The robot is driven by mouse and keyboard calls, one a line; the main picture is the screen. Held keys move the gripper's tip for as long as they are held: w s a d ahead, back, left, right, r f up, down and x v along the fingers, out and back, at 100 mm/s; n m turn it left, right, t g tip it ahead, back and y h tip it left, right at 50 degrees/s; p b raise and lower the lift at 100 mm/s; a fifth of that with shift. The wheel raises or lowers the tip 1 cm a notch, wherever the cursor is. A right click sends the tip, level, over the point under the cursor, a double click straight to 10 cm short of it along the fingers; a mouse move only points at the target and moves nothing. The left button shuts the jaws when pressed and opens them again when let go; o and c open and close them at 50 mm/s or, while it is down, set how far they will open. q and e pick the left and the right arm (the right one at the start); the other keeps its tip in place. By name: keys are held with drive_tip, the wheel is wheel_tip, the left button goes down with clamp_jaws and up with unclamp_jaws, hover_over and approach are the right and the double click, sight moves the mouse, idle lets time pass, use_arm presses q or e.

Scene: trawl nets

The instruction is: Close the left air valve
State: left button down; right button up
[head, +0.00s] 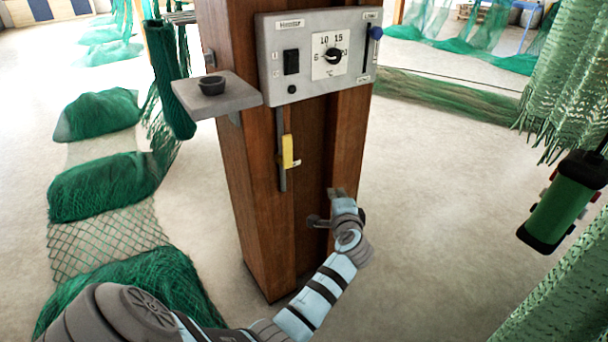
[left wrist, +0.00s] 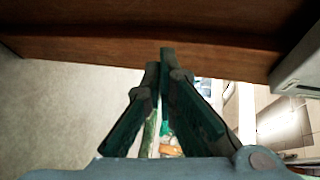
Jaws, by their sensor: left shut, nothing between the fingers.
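A grey pipe with a yellow valve lever (head: 288,151) runs down the front of the wooden post, below the control box. The lever stands upright along the pipe, with a small pale piece sticking out to its right. I cannot tell for sure whether this is the left air valve. My left gripper (head: 337,193) is lower and to the right, apart from the lever, close to the post's right side. In the left wrist view its dark fingers (left wrist: 160,62) are together and empty, pointing at the wood. The lever is not seen there. My right gripper is out of view.
The wooden post (head: 230,170) carries a grey control box (head: 318,55) with a dial and switches, and a small shelf (head: 216,92) with a black cup. Green nets (head: 105,182) lie at left. A green-black device (head: 565,200) hangs at right. Floor right of the post is clear.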

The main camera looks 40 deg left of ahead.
sight(286, 151)
use_arm(q)
wheel_tip(286, 151, up, 10)
drive_tip(key=s+a+n+y+b, duration=0.1)
drive_tip(key=a+n+y+b, duration=0.1)
drive_tip(key=y, duration=0.2)
drive_tip(key=shift+s+a+r+g, duration=0.15)
drive_tip(key=shift+a+r+g, duration=0.05)
drive_tip(key=shift+a+g, duration=0.1)
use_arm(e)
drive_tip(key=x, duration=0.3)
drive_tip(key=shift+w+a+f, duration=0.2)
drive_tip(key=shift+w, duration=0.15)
use_arm(q)
drive_tip(key=b+x, duration=0.4)
drive_tip(key=x, duration=0.6)
drive_tip(key=s, duration=0.2)
drive_tip(key=s+a, duration=0.1)
drive_tip(key=shift+s, duration=0.4)
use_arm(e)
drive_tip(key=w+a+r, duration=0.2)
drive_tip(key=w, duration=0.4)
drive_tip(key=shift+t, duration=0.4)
use_arm(q)
drive_tip(key=shift+s+a, duration=0.1)
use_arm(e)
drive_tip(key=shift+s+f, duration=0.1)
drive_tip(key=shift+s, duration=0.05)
